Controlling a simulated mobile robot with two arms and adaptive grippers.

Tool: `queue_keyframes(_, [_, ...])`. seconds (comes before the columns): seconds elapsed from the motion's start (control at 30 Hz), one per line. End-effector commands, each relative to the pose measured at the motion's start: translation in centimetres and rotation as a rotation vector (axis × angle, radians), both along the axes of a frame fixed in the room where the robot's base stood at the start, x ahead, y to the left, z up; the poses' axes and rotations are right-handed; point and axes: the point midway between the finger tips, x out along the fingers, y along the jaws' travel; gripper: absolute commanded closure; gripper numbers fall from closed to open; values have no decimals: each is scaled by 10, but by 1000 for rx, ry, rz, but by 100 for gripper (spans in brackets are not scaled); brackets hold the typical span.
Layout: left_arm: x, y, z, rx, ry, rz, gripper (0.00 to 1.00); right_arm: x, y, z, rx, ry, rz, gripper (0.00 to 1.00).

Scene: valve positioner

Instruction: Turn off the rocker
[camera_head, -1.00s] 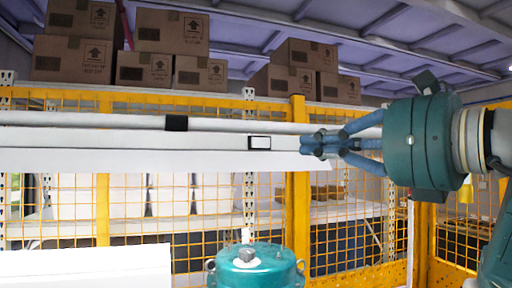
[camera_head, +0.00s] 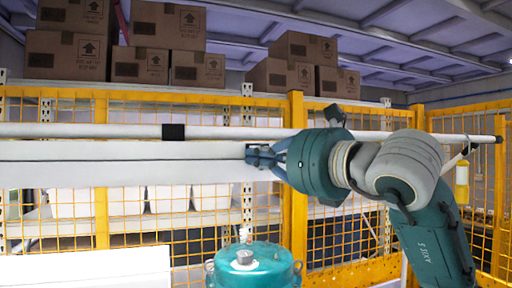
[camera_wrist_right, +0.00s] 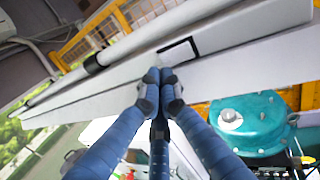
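The rocker (camera_wrist_right: 178,53) is a small pale plate with a black frame, set in the face of a long white beam (camera_head: 120,172). In the head view it is hidden behind my right gripper (camera_head: 254,155), which reaches in from the right with its fingertips at the beam. In the right wrist view the blue fingers (camera_wrist_right: 160,80) are drawn together with nothing between them. Their tips are at the rocker's lower left edge; I cannot tell whether they touch it. My left gripper is not in view.
A white pipe (camera_head: 90,130) with a black collar (camera_head: 173,132) runs above the beam. A teal domed tank (camera_head: 262,267) stands below. Yellow mesh fencing (camera_head: 297,220) and shelves with cardboard boxes (camera_head: 166,25) are behind.

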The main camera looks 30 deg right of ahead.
Motion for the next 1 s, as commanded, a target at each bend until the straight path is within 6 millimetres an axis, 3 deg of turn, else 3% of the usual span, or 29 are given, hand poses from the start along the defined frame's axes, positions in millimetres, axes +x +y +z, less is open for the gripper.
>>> queue_keyframes(0.6, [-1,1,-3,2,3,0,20,14,2,-1,1,-2,2,100])
queue_keyframes(1.0, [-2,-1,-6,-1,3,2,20,10,-6,-2,1,-2,1,100])
